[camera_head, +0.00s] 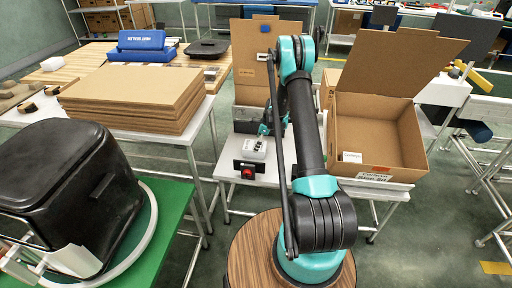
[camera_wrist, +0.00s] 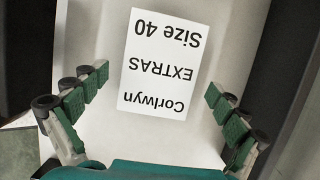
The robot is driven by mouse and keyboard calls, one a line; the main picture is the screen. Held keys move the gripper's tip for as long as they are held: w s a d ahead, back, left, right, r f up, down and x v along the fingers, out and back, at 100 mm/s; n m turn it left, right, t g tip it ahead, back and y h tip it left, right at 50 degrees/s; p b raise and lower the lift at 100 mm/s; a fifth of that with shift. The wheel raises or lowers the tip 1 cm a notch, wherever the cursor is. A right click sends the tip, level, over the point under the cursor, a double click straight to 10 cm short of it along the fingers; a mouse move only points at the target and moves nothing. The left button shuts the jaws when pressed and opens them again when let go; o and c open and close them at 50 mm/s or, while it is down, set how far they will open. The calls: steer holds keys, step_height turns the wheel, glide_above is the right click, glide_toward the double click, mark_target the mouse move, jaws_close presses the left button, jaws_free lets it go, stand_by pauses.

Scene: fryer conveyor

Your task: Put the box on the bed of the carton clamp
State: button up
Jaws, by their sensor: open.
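A large open cardboard box (camera_head: 408,143) stands at the right on a white table, its tall flap raised and a label on its front edge. My gripper (camera_head: 266,128) is left of it, pointing down and partly hidden by my arm. In the wrist view my gripper (camera_wrist: 158,112) has its fingers spread, with nothing held. I cannot tell whether this surface is the clamp's bed.
A black unit with a red button (camera_head: 248,173) sits at the table's front, below a small pale item (camera_head: 254,149). An upright cardboard panel (camera_head: 249,60) stands behind my arm. Stacked cardboard sheets (camera_head: 135,95) lie at left. A black bin (camera_head: 70,180) stands at front left.

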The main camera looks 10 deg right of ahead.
steer(key=v, duration=1)
steer(key=s+a+r+n+t+h, duration=0.1)
steer(key=s+r+n+h, duration=0.1)
steer(key=s+r+n, duration=1.15)
steer(key=s+r+n+t+h, duration=0.1)
steer(key=s+n, duration=0.7)
steer(key=s, duration=1.9)
steer(key=shift+d+r+t+h, duration=0.3)
steer(key=shift+r+t, duration=0.2)
steer(key=shift+r, duration=0.1)
steer(key=shift+s+d, duration=0.1)
